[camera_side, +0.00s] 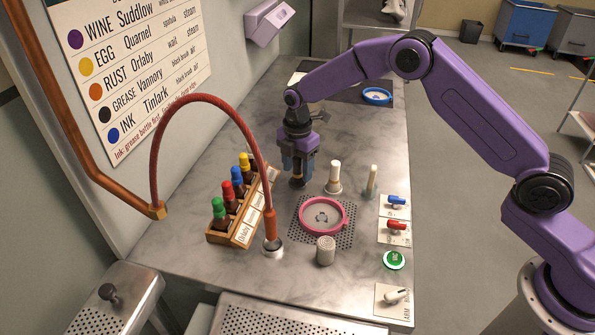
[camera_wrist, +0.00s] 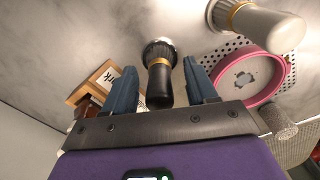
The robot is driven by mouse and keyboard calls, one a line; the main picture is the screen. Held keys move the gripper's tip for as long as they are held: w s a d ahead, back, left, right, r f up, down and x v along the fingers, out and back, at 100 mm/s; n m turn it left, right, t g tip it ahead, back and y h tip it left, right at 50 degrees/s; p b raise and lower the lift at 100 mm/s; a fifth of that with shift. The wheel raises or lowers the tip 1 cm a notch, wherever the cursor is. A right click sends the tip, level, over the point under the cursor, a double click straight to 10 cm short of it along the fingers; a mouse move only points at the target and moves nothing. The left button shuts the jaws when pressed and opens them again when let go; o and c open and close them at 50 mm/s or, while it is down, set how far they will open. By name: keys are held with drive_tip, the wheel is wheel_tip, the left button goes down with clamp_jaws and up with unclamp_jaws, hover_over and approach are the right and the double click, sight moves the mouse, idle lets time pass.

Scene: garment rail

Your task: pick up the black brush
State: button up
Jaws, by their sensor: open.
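The black brush (camera_wrist: 160,80) has a dark handle with a gold band and stands on the grey worktop in the wrist view. Its handle lies between the two blue fingers of my gripper (camera_wrist: 160,85), with a visible gap on each side. In the side view my gripper (camera_side: 298,160) points down over the worktop, to the right of the wooden bottle rack. There the brush (camera_side: 297,182) shows only as a dark bit below the fingers; the rest is hidden by them. My gripper is open and holds nothing.
A white-handled brush (camera_side: 335,174) stands close to the right, with a slim pale-handled tool (camera_side: 372,178) beyond. A pink hoop (camera_side: 344,222) lies in front. The wooden rack (camera_side: 245,228) of capped bottles and a red hose (camera_side: 256,140) are at left. The worktop behind is mostly clear.

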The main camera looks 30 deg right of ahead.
clamp_jaws()
idle(0.3)
drive_tip(key=shift+r, duration=0.5)
wheel_tip(320, 180, up, 2)
drive_tip(key=shift+r, duration=0.15)
drive_tip(key=s+d+r, duration=0.4)
drive_tip(key=s+r, duration=0.5)
drive_tip(key=s, duration=0.4)
drive_tip(key=shift+s+r, duration=0.25)
drive_tip(key=shift+r, duration=0.05)
